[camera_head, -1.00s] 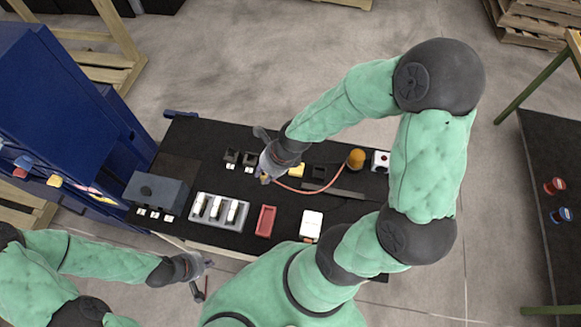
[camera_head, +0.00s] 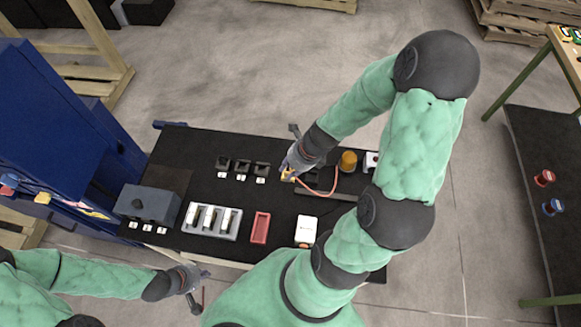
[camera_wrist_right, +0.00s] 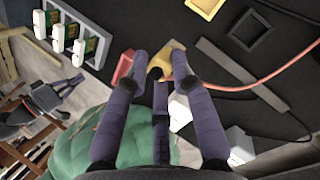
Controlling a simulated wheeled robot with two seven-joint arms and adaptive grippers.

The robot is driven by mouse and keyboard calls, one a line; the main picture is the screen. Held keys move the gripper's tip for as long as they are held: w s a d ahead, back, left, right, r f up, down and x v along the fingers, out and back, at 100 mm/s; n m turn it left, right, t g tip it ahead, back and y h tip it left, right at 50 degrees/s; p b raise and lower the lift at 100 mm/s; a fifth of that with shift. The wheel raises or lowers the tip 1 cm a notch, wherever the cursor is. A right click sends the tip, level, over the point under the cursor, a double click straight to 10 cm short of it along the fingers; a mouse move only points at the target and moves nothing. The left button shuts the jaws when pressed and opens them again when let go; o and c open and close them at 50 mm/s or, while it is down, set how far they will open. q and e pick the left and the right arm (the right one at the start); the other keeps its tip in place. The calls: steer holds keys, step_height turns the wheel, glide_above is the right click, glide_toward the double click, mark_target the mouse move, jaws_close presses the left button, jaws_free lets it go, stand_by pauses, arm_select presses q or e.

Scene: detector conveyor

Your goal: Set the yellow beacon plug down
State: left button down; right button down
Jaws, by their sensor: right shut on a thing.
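My right gripper (camera_head: 289,172) is shut on the yellow beacon plug (camera_head: 287,176) above the black table's far half. The plug also shows between the fingertips in the right wrist view (camera_wrist_right: 172,61). An orange-red cable (camera_head: 333,185) runs from it toward the orange beacon dome (camera_head: 348,161). In the wrist view, a yellow square frame (camera_wrist_right: 203,7) and a dark square frame (camera_wrist_right: 250,34) lie beyond the fingers. I cannot tell the exact gap between plug and table. My left gripper (camera_head: 205,289) is open and empty off the table's front left edge.
Several black holders (camera_head: 243,167) stand left of my right gripper. A grey tray with white pieces (camera_head: 228,237), a red tray (camera_head: 261,228) and a white box (camera_head: 306,230) lie nearer. A grey box (camera_head: 147,205) stands left. Bare table lies between the rows.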

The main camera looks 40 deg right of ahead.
steer(key=shift+w+d+f+b, duration=0.75)
steer(key=shift+w+f+b, duration=0.1)
steer(key=shift+f, duration=0.75)
steer(key=shift+w+d+f+b, duration=0.75)
steer(key=shift+f+b, duration=0.1)
steer(key=shift+f, duration=0.75)
steer(key=shift+w+d+f+b, duration=0.7)
steer(key=shift+w+f+b, duration=0.15)
steer(key=shift+f, duration=0.75)
steer(key=shift+s+f, duration=0.1)
steer(key=shift+f, duration=0.1)
steer(key=c, duration=1)
jaws_free()
steer(key=shift+c, duration=0.2)
steer(key=p+v, duration=0.5)
steer(key=v, duration=0.7)
steer(key=shift+r, duration=0.2)
